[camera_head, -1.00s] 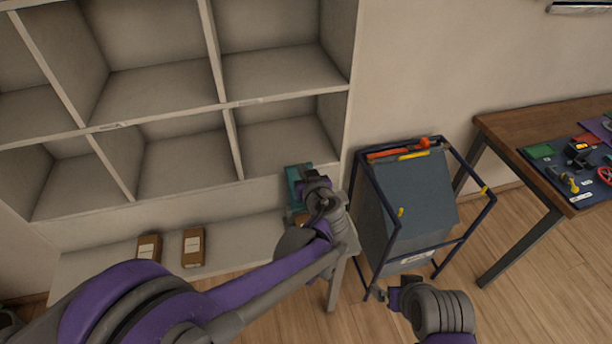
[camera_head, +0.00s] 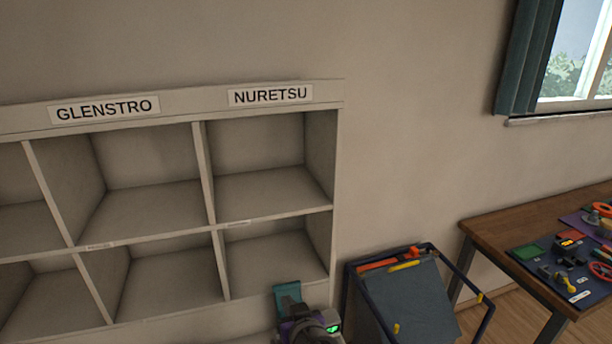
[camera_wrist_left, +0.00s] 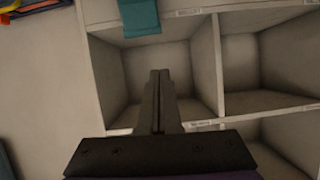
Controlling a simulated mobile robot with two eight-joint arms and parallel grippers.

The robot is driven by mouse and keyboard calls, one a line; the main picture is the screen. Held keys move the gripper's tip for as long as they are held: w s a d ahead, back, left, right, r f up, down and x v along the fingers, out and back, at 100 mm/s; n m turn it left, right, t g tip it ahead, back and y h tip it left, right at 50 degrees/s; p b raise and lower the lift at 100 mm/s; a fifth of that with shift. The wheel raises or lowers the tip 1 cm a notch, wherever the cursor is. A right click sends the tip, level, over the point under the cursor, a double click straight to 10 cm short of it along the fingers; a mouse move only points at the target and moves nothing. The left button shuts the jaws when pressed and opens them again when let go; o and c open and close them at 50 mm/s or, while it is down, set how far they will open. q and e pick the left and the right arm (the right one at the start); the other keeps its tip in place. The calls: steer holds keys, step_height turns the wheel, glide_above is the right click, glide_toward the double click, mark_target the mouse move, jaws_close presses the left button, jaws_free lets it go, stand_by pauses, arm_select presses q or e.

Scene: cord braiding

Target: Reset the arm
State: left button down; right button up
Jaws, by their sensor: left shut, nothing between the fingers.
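My left gripper (camera_head: 300,315) shows only partly at the bottom edge of the head view, with a purple and grey wrist and a green light. In the left wrist view its dark fingers (camera_wrist_left: 160,75) are together and hold nothing. They are in front of the shelf unit (camera_head: 210,225), which has empty compartments. A teal object (camera_head: 287,295) shows just behind the gripper, and also at the top of the left wrist view (camera_wrist_left: 139,17). I cannot tell the gap between it and the fingers. My right gripper is not in view.
A blue-framed cart (camera_head: 405,300) with orange and yellow tools stands right of the shelf. A wooden table (camera_head: 490,238) with a dark mat (camera_head: 540,262) of small parts is at the far right. Signs reading GLENSTRO (camera_head: 105,109) and NURETSU (camera_head: 270,95) top the shelf.

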arm_select(q)
steer(key=s+a+f+g, duration=0.3)
steer(key=s+a, duration=0.3)
steer(key=a, duration=0.3)
steer(key=s+a+f+m+g+h, duration=0.1)
steer(key=s+a+f+h, duration=0.1)
steer(key=s, duration=0.5)
steer(key=s+a+f+m+g+h, duration=0.2)
steer(key=s+f, duration=0.2)
steer(key=s, duration=0.3)
steer(key=shift+s+a+f+h, duration=0.15)
steer(key=shift+a+f+h, duration=0.15)
steer(key=shift+a+f, duration=0.1)
